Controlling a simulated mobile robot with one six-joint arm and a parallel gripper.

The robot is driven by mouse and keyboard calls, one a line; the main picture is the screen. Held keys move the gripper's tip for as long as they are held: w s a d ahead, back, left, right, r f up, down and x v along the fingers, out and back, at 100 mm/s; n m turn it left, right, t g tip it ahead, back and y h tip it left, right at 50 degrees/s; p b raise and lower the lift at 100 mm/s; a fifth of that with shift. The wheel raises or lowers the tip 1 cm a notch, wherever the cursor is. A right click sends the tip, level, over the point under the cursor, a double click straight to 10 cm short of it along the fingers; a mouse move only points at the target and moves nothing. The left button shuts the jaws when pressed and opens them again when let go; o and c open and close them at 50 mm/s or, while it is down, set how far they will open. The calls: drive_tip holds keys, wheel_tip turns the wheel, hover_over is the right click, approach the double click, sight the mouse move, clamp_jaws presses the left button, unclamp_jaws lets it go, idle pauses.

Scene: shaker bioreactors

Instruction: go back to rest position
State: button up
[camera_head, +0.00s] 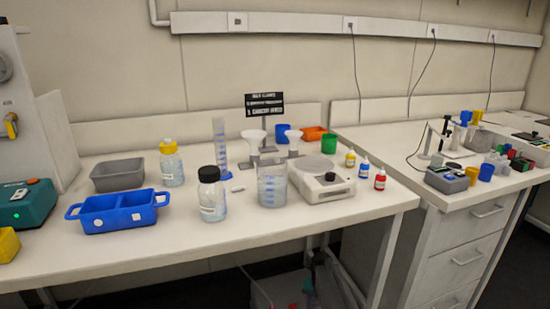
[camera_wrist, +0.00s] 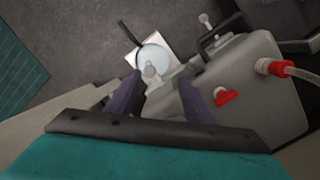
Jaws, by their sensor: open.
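My gripper (camera_wrist: 162,82) shows in the wrist view, with two dark fingers apart and nothing between them. Beyond the fingertips is a pale square piece with a round, clear part (camera_wrist: 153,58) and a dark handle. A grey metal body (camera_wrist: 250,95) with red fittings (camera_wrist: 226,97) and a hose lies to the right of the fingers. I cannot tell whether the fingers touch any of it. The head view does not show my arm or gripper.
In the head view a white bench (camera_head: 290,222) bears a blue two-part tray (camera_head: 112,226), bottles, a glass beaker (camera_head: 272,186) and a white stirrer plate (camera_head: 322,180). A second bench with drawers (camera_head: 455,265) stands at the right. The front bench edge is mostly clear.

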drive_tip(key=s+f+n+g, duration=0.1)
drive_tip(key=s+f, duration=0.3)
drive_tip(key=s, duration=0.7)
drive_tip(key=s+f+n+g, duration=0.1)
drive_tip(key=s+f, duration=0.3)
drive_tip(key=s, duration=0.7)
drive_tip(key=s+f+g, duration=0.1)
drive_tip(key=s+f, duration=0.3)
drive_tip(key=s, duration=0.8)
drive_tip(key=s+r+n, duration=0.1)
drive_tip(key=s+n, duration=0.1)
drive_tip(key=s, duration=0.6)
wheel_tip(320, 180, up, 15)
drive_tip(key=s+n+p, duration=0.1)
drive_tip(key=p, duration=1.2)
drive_tip(key=shift+n, duration=0.3)
